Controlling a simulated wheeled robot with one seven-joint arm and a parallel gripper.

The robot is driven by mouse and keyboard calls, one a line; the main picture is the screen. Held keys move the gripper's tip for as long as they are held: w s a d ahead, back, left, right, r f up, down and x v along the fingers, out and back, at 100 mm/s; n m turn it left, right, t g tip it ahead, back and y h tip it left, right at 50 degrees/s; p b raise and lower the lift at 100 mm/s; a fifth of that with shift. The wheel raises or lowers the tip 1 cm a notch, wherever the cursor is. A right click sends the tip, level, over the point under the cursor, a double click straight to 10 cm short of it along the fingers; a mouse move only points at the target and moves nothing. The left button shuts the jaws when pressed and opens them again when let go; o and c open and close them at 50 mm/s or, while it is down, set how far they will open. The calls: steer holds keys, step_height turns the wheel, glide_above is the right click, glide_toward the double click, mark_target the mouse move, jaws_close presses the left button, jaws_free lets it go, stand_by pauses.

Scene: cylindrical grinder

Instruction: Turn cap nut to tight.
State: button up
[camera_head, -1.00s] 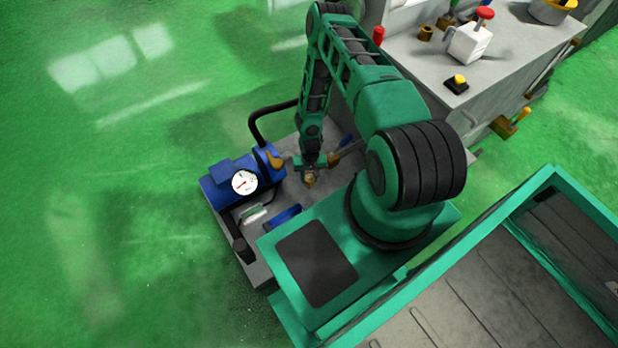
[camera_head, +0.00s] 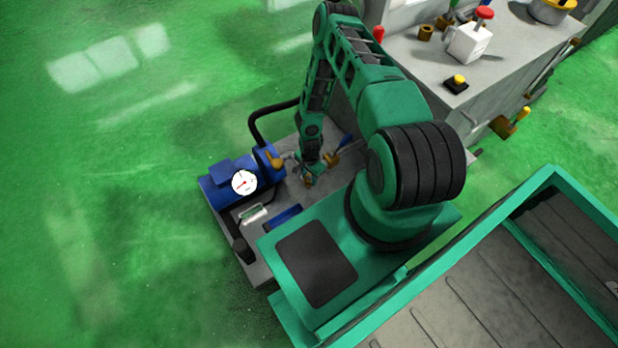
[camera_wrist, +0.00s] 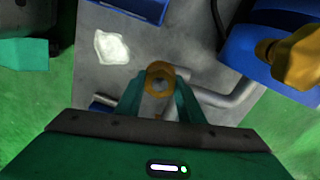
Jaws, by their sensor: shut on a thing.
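The cap nut (camera_wrist: 160,82) is a brass ring-like piece with a grey centre in the wrist view, between the two green fingers of my gripper (camera_wrist: 160,92). My gripper is shut on it, one finger on each side. In the head view my gripper (camera_head: 309,180) points down over the grey base, and the nut there is small and mostly hidden by the fingers. Whether the nut is tight cannot be told.
A blue pump (camera_head: 225,180) with a white dial (camera_head: 244,182) stands left of my gripper. Grey pipes (camera_wrist: 232,100) run beside the nut. The grinder's grey bench (camera_head: 500,45) stands at upper right.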

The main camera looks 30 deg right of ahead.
mark_target(309, 177)
steer(key=shift+m, duration=1.1)
steer(key=shift+w+a, duration=0.1)
steer(key=o, duration=1.1)
steer(key=shift+c, duration=0.2)
steer(key=shift+r, duration=0.15)
step_height(309, 177, up, 10)
steer(key=shift+r, duration=0.25)
